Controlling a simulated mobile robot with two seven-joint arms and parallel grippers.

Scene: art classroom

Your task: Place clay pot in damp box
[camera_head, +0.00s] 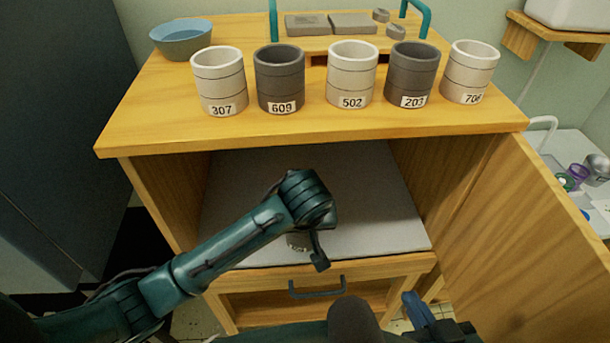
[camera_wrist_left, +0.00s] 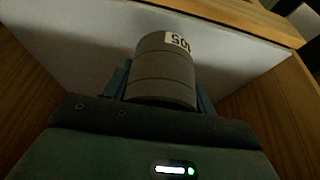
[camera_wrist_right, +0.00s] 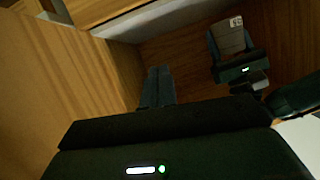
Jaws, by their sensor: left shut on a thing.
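The damp box (camera_head: 165,200) is a wooden cabinet with its front open and a pale slab (camera_head: 375,205) as its floor. My left arm reaches into it, and the left gripper (camera_wrist_left: 162,85) is shut on a grey clay pot (camera_wrist_left: 163,68) with a number label. In the head view the pot (camera_head: 297,242) is mostly hidden under my wrist. Pot and gripper also show in the right wrist view (camera_wrist_right: 230,38). I cannot tell whether the pot touches the slab. My right gripper (camera_head: 418,309) is empty, outside the box by the door; its fingers are together in the right wrist view (camera_wrist_right: 158,87).
Several labelled pots, light (camera_head: 352,74) and dark (camera_head: 280,79), stand in a row on the cabinet top (camera_head: 150,115). A blue bowl (camera_head: 181,40) sits behind at left. The open door (camera_head: 535,215) swings out right. A drawer handle (camera_head: 317,292) projects below the opening.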

